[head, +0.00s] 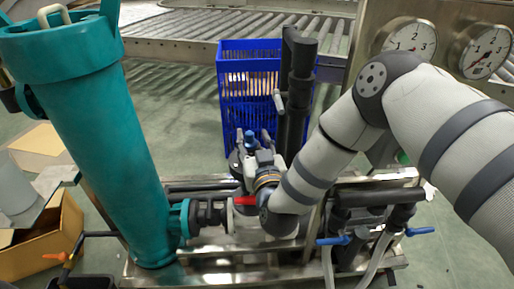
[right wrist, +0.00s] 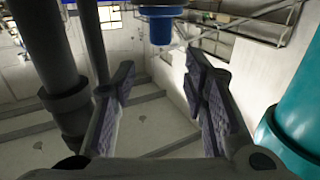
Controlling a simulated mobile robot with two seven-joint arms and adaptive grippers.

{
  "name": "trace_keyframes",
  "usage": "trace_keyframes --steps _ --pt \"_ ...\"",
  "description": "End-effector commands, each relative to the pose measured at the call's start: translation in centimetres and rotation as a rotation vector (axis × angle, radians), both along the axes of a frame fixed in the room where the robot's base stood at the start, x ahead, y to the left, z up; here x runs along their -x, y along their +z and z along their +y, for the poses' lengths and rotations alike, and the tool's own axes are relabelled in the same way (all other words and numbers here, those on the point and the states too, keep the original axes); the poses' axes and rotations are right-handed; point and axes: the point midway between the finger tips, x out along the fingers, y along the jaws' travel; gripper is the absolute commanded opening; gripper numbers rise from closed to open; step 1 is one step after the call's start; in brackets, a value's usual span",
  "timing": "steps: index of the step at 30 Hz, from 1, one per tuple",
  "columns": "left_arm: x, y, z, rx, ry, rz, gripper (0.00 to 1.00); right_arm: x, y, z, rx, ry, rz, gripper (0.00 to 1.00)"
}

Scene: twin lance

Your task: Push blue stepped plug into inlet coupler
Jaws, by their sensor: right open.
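A small blue piece, which looks like the stepped plug (head: 249,137), shows at the end of my right arm in the head view. In the right wrist view the blue plug (right wrist: 160,28) hangs below a wider grey-blue part at the top, beyond the fingertips and roughly centred between them. My right gripper (right wrist: 160,76) is open, with nothing between its pads. In the head view the right gripper (head: 252,158) is small and partly hidden by its own wrist. I cannot pick out the inlet coupler with certainty. My left gripper is not in view.
A large teal cylinder (head: 105,140) stands at the left, joined to dark pipework (head: 210,212). A blue crate (head: 248,65) and black upright pipe (head: 299,75) stand behind the gripper. Two gauges (head: 410,38) are at the upper right. A cardboard box (head: 45,245) sits lower left.

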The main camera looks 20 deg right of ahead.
Motion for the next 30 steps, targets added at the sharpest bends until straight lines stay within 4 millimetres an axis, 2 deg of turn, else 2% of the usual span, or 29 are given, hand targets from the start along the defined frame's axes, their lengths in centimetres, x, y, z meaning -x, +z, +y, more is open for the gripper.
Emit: trace_keyframes --steps 3,9,26,28,29,30 --pt "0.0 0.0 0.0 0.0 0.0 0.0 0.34 3.1 0.0 0.5 0.0 0.001 0.002 0.4" --pt "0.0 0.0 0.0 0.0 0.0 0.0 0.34 6.1 0.1 0.9 0.0 0.0 -0.002 0.4" --pt "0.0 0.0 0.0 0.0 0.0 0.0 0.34 6.6 0.1 1.0 0.0 0.0 -0.002 0.4" --pt "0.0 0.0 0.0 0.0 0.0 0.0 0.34 7.1 -1.2 1.1 -0.002 0.014 0.038 0.4" --pt "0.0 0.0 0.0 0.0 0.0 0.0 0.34 7.7 -2.5 1.3 -0.005 0.027 0.078 0.4" --pt "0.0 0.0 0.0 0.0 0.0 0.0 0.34 8.9 -4.7 1.6 -0.013 0.052 0.151 0.4"
